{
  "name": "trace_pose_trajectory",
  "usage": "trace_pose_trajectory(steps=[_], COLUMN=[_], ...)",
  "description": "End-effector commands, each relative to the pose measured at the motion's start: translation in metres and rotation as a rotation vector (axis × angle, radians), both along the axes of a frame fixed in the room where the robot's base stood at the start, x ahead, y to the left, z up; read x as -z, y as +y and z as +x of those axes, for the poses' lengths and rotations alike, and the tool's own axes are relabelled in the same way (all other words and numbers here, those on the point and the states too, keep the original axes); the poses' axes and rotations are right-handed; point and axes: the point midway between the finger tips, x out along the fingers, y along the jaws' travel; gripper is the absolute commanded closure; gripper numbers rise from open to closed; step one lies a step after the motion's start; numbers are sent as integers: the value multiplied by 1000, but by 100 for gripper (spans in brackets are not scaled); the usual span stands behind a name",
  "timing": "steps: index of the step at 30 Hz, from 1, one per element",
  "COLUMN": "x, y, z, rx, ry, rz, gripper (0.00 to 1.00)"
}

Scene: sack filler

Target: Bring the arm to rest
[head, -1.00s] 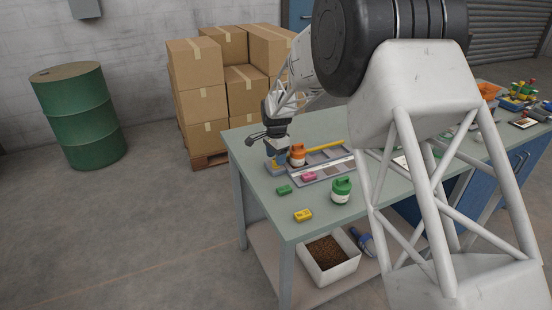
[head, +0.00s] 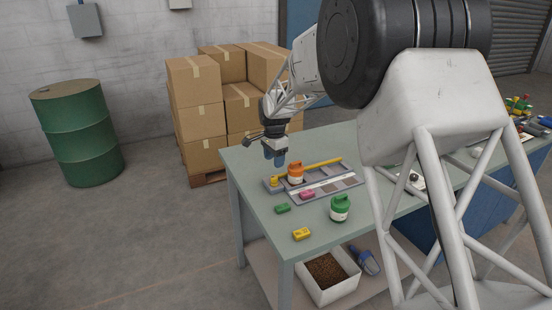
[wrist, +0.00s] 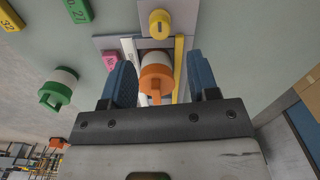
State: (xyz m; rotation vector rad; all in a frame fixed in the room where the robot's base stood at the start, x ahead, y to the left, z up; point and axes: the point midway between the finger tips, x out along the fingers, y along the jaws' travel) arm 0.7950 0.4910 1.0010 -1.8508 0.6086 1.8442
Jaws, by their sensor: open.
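My gripper (head: 275,159) is above the far left part of the workbench (head: 258,219), raised clear of the things below it. In the wrist view its two blue fingers (wrist: 162,82) are spread apart with nothing held between them. An orange-lidded jar (head: 295,173) stands on the grey tray (head: 345,181) below; in the wrist view the jar (wrist: 157,76) shows beyond and between the fingers. A small yellow-topped piece (head: 274,181) sits at the tray's left end.
A green-lidded jar (head: 340,208), a green block (head: 282,209) and a yellow block (head: 301,233) stand on the bench in front of the tray. A pink block (head: 307,195) lies at the tray. Cardboard boxes (head: 200,120) are stacked behind the bench, with a green drum (head: 75,135) farther left.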

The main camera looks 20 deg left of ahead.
Motion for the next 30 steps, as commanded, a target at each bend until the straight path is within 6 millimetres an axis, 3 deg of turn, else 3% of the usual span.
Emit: trace_pose_trajectory(steps=[8,14,20,30], x=[-2,-19,-50,-106], y=[-3,-25,-72,-168], z=[-1,-6,-20,-63], rx=[-2,-19,-58,-145], ry=[-1,-8,-23,-55], rz=[0,4,9,15], gripper=[45,45,45,45])
